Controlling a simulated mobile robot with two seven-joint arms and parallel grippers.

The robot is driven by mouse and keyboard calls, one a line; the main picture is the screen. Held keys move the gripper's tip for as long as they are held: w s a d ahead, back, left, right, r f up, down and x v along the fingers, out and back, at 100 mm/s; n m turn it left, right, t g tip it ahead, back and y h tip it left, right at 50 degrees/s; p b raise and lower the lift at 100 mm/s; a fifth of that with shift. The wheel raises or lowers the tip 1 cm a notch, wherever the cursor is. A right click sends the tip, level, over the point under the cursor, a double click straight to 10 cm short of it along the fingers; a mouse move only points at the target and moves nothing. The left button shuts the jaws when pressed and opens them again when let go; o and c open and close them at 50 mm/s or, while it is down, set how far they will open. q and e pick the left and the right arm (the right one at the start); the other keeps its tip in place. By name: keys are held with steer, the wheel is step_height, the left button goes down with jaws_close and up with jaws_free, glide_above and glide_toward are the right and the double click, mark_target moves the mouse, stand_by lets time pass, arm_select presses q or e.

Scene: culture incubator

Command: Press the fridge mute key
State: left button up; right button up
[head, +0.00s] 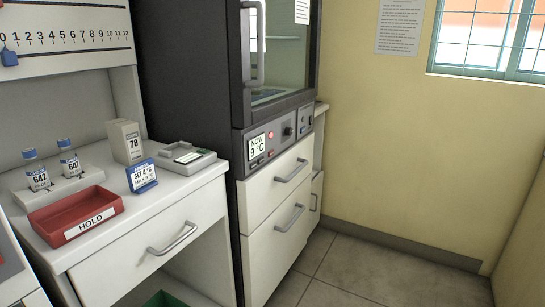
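The fridge (188,90) is a dark grey cabinet with a glass door (283,50), which looks closed, and a vertical handle. Its control panel (279,141) is below the door. The panel has a display (257,146) reading "NOW 9 °C", a red round light or button (271,134), a dark knob (288,131) and small keys below. Further controls (304,124) sit at the panel's right end. The key labels are too small to read, so I cannot tell which is the mute key. Neither of my grippers is in view.
Left of the fridge, a white counter (185,187) holds a red "HOLD" tray (75,215), two labelled vials in a rack, a box marked 78 (126,141), a blue-framed "SET 4 °C" sign (142,176) and a grey device (187,158). The floor at right is clear.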

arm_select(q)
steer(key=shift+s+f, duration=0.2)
